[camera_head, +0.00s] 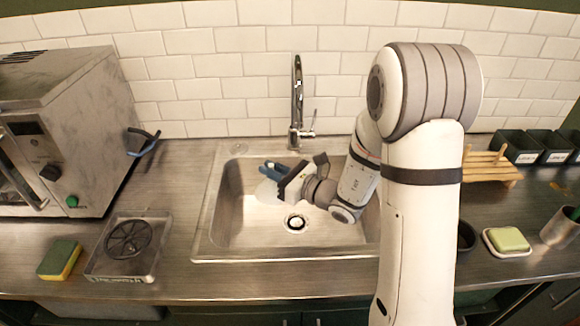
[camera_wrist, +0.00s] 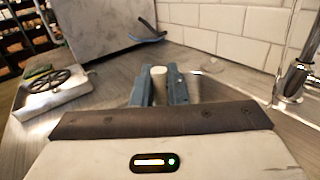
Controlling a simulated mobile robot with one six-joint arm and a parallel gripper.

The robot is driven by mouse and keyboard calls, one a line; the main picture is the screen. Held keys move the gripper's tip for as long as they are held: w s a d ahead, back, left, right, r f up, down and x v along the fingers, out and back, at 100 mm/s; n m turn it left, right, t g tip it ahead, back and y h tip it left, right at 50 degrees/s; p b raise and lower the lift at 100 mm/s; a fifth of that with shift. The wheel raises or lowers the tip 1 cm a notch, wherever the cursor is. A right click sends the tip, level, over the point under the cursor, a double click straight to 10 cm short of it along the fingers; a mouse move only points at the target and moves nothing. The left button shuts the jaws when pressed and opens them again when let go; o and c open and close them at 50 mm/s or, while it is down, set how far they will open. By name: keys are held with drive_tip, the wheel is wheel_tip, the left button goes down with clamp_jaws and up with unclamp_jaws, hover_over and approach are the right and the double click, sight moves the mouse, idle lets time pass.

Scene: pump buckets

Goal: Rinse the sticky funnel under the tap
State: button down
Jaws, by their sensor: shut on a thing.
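My gripper (camera_head: 275,171) has blue fingers and reaches over the left part of the sink (camera_head: 215,222). It is shut on the funnel (camera_head: 266,192), a pale, whitish piece that shows just below and left of the fingers. In the wrist view the fingers (camera_wrist: 160,88) hold a pale cylindrical part of the funnel (camera_wrist: 177,82); the rest is hidden. The chrome tap (camera_head: 297,92) stands behind the sink, right of the gripper, and shows at the right edge of the wrist view (camera_wrist: 297,77). I see no water running. The funnel is left of the tap.
A grey oven-like machine (camera_head: 75,125) stands at the left, with a dark blue handle (camera_head: 146,142) beside it. A clear tray with a dark wheel (camera_head: 128,238) and a sponge (camera_head: 60,259) lie left of the sink. A soap dish (camera_head: 507,241), wooden rack (camera_head: 488,165) and dark bins (camera_head: 522,146) are right.

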drive_tip(key=s+a+r+p, duration=0.1)
drive_tip(key=s+a+r, duration=0.1)
drive_tip(key=s+r, duration=0.2)
drive_tip(key=shift+s+p, duration=0.2)
drive_tip(key=shift+p, duration=0.1)
idle(0.5)
